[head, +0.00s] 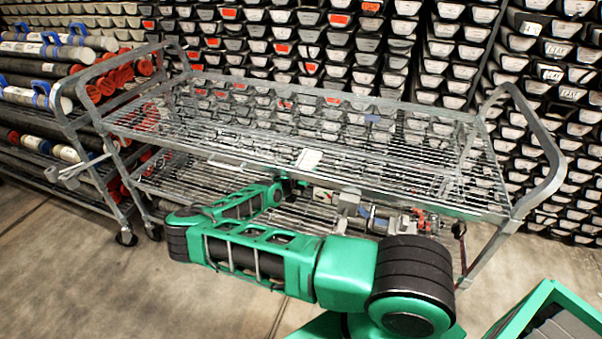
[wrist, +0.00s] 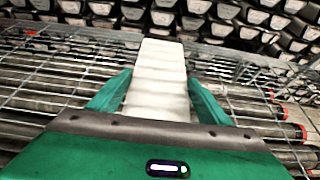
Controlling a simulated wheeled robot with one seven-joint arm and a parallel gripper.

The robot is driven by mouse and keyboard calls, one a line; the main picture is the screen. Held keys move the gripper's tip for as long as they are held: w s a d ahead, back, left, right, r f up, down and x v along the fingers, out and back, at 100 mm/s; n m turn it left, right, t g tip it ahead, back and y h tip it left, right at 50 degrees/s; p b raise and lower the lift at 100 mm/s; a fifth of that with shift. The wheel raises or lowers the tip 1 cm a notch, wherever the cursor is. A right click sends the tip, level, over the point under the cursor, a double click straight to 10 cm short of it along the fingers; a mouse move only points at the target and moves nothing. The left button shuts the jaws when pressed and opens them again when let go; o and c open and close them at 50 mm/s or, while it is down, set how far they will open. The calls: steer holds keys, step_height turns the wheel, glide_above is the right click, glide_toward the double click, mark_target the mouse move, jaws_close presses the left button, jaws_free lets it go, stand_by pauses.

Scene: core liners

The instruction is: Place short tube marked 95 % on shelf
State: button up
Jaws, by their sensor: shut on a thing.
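My gripper (wrist: 160,88) shows in the wrist view with its two green fingers shut on a white, ribbed, short tube-like piece (wrist: 160,62). The piece points away from the wrist, towards the core trays. No 95 % mark can be read on it. A wire mesh shelf (wrist: 50,75) spreads on both sides of the fingers. In the head view, the metal trolley's upper wire shelf (head: 330,115) looks empty apart from a small white label on its front edge. My green arm folds in front of the trolley, and my gripper cannot be made out clearly there.
Stacked core trays (head: 300,40) fill the wall behind the trolley. A rack of long tubes (head: 50,95) with red and blue ends stands at the left. Small metal parts (head: 385,220) show at the lower shelf level. Concrete floor (head: 60,270) is clear at the front left.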

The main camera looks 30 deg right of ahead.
steer(key=shift+w+d+r, duration=0.15)
steer(key=shift+w+d, duration=0.05)
steer(key=shift+d, duration=0.1)
steer(key=shift+w+d+f, duration=0.1)
steer(key=shift+f, duration=1.65)
steer(key=o, duration=2)
steer(key=shift+f, duration=0.15)
steer(key=v, duration=1.2)
